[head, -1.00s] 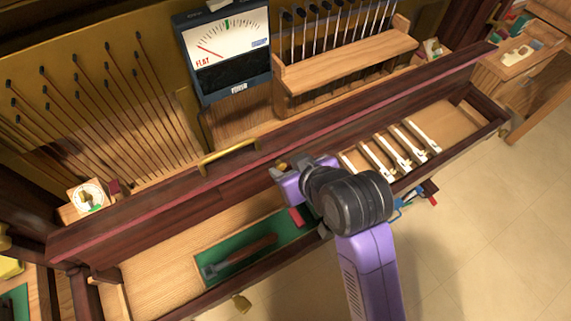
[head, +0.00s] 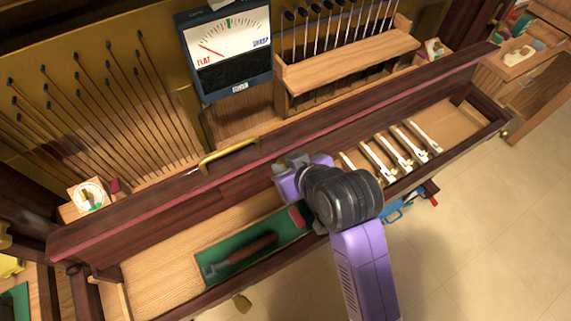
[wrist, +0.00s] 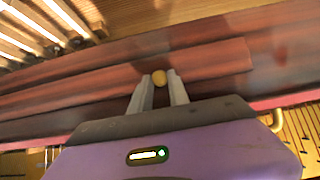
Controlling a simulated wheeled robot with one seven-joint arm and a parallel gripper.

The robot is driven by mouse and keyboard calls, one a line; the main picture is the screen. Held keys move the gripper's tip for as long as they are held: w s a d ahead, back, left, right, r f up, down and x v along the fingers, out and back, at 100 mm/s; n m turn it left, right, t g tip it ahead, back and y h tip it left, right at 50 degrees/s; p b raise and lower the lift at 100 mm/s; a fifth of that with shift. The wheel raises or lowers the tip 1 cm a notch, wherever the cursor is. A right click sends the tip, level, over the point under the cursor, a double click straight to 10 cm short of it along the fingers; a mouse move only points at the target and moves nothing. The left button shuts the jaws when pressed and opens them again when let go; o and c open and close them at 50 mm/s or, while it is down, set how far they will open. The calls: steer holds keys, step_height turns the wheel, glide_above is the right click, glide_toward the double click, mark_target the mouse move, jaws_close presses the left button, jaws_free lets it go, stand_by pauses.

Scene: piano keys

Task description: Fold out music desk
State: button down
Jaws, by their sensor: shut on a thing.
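The music desk is a dark red-brown wooden panel (head: 235,190) running along the piano above the key bed. It fills the middle of the wrist view (wrist: 70,88). My gripper (head: 285,165) is at the panel's middle, right of the brass handle on the ledge. In the wrist view my gripper's two fingers (wrist: 160,90) are shut around a small round brass knob (wrist: 160,77) on the panel. In the head view my own wrist hides the knob. The panel looks folded flat against the piano.
A brass handle (head: 230,155) sits on the long ledge. A tuning meter (head: 224,55) stands behind. Below lie a green tray (head: 210,257) with a hammer-like tool and several white key pieces (head: 408,145). Open floor (head: 470,230) is at front right.

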steer(key=s+d+f+t+y+b, duration=0.2)
steer(key=f+t+y+b, duration=0.3)
steer(key=b, duration=2.3)
steer(key=s+f+t, duration=0.1)
steer(key=t, duration=0.2)
steer(key=shift+s+t+y, duration=0.15)
steer(key=shift+t+y, duration=0.15)
steer(key=shift+y, duration=0.1)
steer(key=shift+d+r+t+b, duration=0.15)
steer(key=shift+t+b, duration=0.15)
steer(key=shift+b, duration=0.6)
steer(key=c, duration=1.3)
jaws_free()
steer(key=shift+o, duration=0.2)
